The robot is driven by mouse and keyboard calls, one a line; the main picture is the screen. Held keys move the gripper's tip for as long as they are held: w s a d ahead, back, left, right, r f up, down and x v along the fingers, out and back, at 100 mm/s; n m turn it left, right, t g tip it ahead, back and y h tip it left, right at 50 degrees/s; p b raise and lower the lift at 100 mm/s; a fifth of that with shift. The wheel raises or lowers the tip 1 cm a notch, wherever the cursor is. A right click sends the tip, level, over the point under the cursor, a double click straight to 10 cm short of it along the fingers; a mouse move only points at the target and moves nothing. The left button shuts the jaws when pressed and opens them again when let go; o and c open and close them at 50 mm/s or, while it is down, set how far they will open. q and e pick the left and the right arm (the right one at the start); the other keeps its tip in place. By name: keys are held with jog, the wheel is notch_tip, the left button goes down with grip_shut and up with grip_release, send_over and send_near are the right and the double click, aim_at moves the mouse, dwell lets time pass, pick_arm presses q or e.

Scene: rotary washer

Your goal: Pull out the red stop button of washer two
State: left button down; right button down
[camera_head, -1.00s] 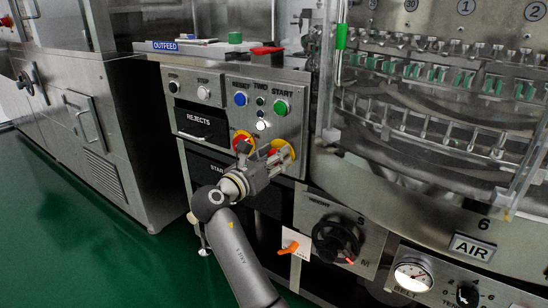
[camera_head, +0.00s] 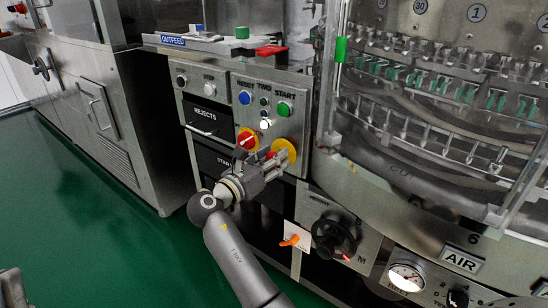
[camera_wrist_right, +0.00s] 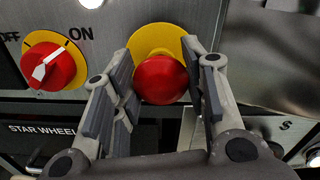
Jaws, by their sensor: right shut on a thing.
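The red stop button (camera_wrist_right: 160,80) sits in front of a round yellow plate (camera_wrist_right: 152,36) in the right wrist view. In the head view the yellow plate (camera_head: 288,150) shows at the lower right of the control panel. My right gripper (camera_head: 274,168) is at the button, with one finger on each side of it; it also shows in the right wrist view (camera_wrist_right: 160,82). It is shut on the button, whose head fills most of the gap between the finger pads. A grey part of my left arm or gripper (camera_head: 12,286) shows at the bottom left; its fingers cannot be made out.
A red rotary switch (camera_wrist_right: 50,68) on a yellow plate is left of the button. Above are white (camera_head: 265,124), blue (camera_head: 244,98) and green (camera_head: 284,107) buttons. A black handwheel (camera_head: 335,235) and an orange-handled part (camera_head: 290,241) are below. Green floor lies open at left.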

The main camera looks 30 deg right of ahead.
aim_at(271, 125)
jog(key=c, duration=1.2)
grip_release()
jog(key=shift+a+f, duration=0.15)
jog(key=shift+f, duration=0.05)
jog(key=o, duration=0.4)
jog(key=shift+s+a+r, duration=0.1)
jog(key=shift+r, duration=0.05)
notch_tip(271, 125, up, 10)
